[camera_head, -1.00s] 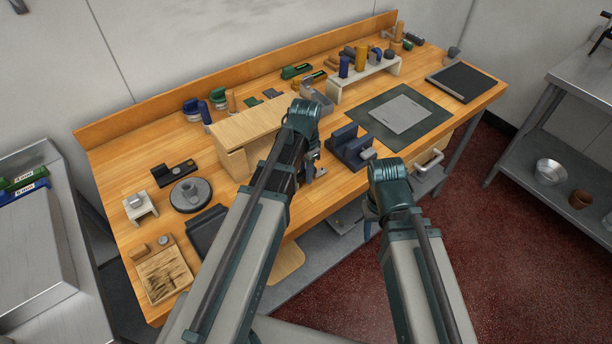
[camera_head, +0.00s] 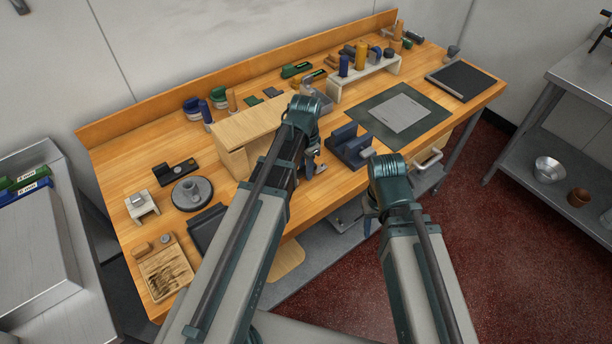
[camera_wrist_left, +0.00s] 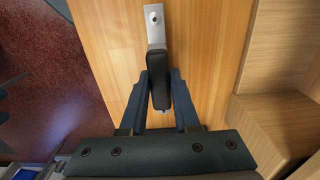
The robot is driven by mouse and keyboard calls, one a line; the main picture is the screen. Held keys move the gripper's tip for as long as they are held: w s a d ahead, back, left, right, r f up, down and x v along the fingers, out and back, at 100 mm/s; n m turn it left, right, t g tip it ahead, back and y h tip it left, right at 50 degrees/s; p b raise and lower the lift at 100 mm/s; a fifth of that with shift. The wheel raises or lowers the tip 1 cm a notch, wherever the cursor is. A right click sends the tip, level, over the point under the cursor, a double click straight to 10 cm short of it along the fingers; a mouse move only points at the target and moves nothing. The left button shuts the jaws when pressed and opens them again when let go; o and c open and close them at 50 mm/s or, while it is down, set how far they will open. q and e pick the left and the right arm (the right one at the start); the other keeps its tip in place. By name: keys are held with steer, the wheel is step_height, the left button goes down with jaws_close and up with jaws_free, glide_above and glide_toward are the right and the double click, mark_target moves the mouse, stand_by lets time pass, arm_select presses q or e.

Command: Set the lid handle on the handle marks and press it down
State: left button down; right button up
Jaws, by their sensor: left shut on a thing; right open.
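My left gripper (camera_wrist_left: 159,98) is shut on a dark handle with a silver end plate, which looks like the lid handle (camera_wrist_left: 156,30). The plate bears a small round hole or screw and points away from the gripper, over the wooden table. In the head view my left gripper (camera_head: 312,168) is in front of the wooden box, mostly hidden by its arm. A flat grey panel (camera_head: 388,113), perhaps the lid, lies on a dark green mat (camera_head: 366,110) to the right; handle marks are too small to make out. My right gripper (camera_head: 370,214) is open, low off the table's front edge.
A blue-grey cradle (camera_head: 347,150) stands between the left gripper and the mat. The wooden box (camera_head: 233,132) is close beside the left gripper. A white rack (camera_head: 385,80) with rollers and bottles stands behind the mat. A black board (camera_head: 462,80) lies at the far right.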

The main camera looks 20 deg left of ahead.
arm_select(q)
steer(key=shift+r, duration=0.1)
step_height(320, 180, up, 4)
steer(key=p, duration=0.4)
stand_by(0.4)
steer(key=shift+d, duration=0.15)
